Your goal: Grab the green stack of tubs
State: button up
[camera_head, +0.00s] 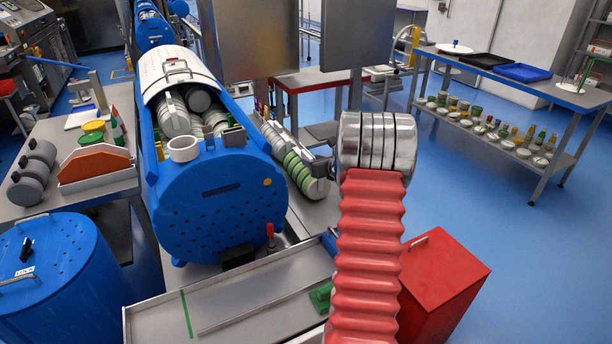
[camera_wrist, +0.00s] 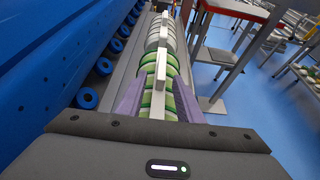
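The green stack of tubs (camera_head: 298,172) lies on its side at the near end of a row beside the blue drum, in a carrier with a pale metal bar along its top. In the wrist view the green stack (camera_wrist: 155,98) lies directly below my gripper (camera_wrist: 161,92). The two purple fingers are apart, one on each side of the carrier's bar, with green showing between them. I cannot tell whether they touch anything. In the head view my gripper (camera_head: 318,168) is at the stack's right side, partly hidden by my arm.
Grey tub stacks (camera_head: 272,133) lie in line behind the green one. The big blue drum (camera_head: 218,200) stands close on the left, with more grey stacks inside. A red box (camera_head: 440,280) stands at front right. A metal tray (camera_head: 230,300) is in front. Blue floor is clear at right.

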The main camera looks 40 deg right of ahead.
aim_at(311, 158)
jog(key=shift+x, duration=1.85)
jog(key=shift+c, duration=0.2)
grip_shut()
jog(key=shift+d+r, duration=0.1)
jog(key=shift+r, duration=0.15)
